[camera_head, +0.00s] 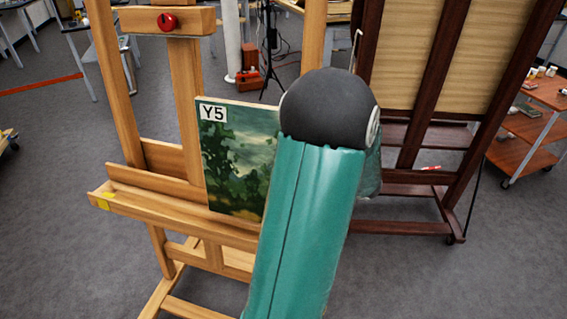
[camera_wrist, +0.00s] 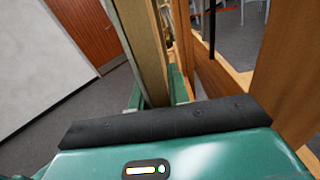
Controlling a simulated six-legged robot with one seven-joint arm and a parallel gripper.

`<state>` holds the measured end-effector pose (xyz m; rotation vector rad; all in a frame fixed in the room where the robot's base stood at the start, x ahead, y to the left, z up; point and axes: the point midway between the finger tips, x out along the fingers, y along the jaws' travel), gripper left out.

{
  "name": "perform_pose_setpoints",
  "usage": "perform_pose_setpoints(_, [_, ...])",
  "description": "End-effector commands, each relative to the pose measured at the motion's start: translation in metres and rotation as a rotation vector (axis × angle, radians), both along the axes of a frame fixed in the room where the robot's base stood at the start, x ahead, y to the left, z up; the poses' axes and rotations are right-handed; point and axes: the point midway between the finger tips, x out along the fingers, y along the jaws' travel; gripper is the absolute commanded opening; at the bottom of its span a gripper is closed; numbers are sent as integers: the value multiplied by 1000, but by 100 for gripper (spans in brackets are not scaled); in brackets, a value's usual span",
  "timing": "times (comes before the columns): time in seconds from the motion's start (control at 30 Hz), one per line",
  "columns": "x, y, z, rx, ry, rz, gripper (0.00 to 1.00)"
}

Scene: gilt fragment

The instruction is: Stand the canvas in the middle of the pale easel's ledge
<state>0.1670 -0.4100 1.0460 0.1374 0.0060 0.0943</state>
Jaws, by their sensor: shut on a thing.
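The canvas (camera_head: 228,165), a green landscape painting labelled Y5, stands nearly upright in front of the pale easel (camera_head: 186,85). Its right part is hidden behind my arm. Its lower edge is at the pale easel's ledge (camera_head: 160,211); I cannot tell whether it touches. The ledge's right part is also hidden. In the wrist view the canvas (camera_wrist: 148,45) shows edge-on between the green fingers of my gripper (camera_wrist: 157,90), which is shut on it. My arm hides the gripper in the head view.
A dark easel (camera_head: 398,130) stands close on the right, with a red-and-white marker on its lower shelf. An orange trolley (camera_head: 525,130) is at far right. A red knob (camera_head: 166,22) is on the pale easel's upper clamp. Grey floor is free at the left.

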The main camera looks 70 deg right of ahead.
Motion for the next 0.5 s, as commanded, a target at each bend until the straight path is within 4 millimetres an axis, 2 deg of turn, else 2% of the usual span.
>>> perform_pose_setpoints(0.17, [4,2,0,-1,-1,-1,0])
perform_pose_setpoints(0.5, [26,5,0,0,-1,-1,0])
